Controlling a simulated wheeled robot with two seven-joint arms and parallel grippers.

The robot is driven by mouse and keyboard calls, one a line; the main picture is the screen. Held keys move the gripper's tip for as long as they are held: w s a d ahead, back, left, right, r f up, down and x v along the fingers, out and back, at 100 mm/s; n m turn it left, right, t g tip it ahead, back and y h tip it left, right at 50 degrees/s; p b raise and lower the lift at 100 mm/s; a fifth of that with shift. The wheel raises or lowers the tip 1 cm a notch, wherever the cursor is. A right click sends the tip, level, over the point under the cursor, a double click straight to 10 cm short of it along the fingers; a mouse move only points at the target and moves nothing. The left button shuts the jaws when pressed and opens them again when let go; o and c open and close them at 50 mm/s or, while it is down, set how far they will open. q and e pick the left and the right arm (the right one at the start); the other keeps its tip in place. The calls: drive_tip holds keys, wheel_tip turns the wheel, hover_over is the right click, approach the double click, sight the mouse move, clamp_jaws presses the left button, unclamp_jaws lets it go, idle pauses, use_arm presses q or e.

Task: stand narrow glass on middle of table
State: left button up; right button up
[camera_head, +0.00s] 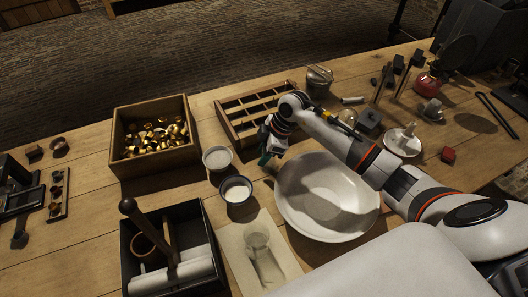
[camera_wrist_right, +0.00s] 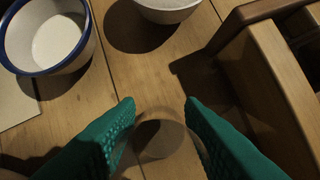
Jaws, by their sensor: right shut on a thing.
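My right gripper (camera_head: 266,159) is over the table between the small bowls and the wooden rack. In the right wrist view its green fingers (camera_wrist_right: 160,118) are closed around a clear round glass (camera_wrist_right: 160,136), seen from above. The glass is faint against the wood, and I cannot tell whether its base touches the table (camera_wrist_right: 150,73). Another clear glass (camera_head: 257,247) shows on a pale sheet (camera_head: 235,262) at the front middle in the head view. My left gripper is not in view.
A large white basin (camera_head: 325,195) is close to the right of the gripper. The slotted wooden rack (camera_head: 228,125) is behind it. A grey bowl (camera_head: 217,158) and a blue-rimmed bowl (camera_head: 237,190) are to the left. A box of brass pieces (camera_head: 117,151) stands farther left.

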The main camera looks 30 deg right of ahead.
drive_tip(key=o, duration=1.1)
drive_tip(key=v, duration=1.2)
drive_tip(key=shift+r+b, duration=0.1)
drive_tip(key=shift+b, duration=0.25)
